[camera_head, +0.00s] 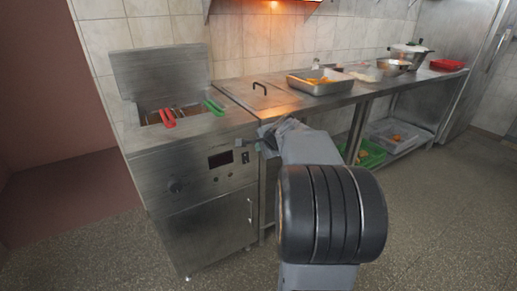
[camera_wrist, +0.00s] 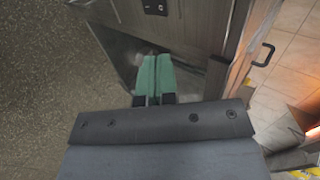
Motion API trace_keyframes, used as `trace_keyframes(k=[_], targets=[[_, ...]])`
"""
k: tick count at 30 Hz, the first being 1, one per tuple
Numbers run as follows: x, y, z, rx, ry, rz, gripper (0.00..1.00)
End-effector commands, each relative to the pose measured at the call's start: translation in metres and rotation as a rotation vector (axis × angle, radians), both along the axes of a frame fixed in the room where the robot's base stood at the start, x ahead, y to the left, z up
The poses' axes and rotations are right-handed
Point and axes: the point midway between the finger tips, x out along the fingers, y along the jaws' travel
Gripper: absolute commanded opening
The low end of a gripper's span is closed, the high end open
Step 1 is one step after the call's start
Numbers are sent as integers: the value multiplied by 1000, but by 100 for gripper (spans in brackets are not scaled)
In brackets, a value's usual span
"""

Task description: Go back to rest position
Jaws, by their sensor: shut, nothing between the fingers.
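My gripper (camera_wrist: 153,78) shows in the wrist view with its two green fingers side by side, shut and with nothing held between them. It is in front of the steel fryer cabinet, over the floor. In the head view my arm rises from the bottom centre and reaches forward toward the gap between fryer and counter. The gripper's fingertips are mostly hidden there behind my own arm. The fryer (camera_head: 200,165) stands left of my arm, with a red-handled basket (camera_head: 168,117) and a green-handled basket (camera_head: 213,107) in its well.
A steel counter (camera_head: 272,100) runs right from the fryer, holding a tray of orange food (camera_head: 320,84), a pot (camera_head: 409,54) and a red tray (camera_head: 446,65). A green crate (camera_head: 371,154) and a grey crate (camera_head: 399,136) sit on the lower shelf. The floor (camera_head: 450,210) at right is clear.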

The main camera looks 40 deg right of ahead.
Motion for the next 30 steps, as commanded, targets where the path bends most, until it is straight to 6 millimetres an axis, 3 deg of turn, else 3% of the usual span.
trace_keyframes(k=[25,30], targets=[[-6,0,5,-20,6,21,0],[-30,14,-27,-129,153,201,0]])
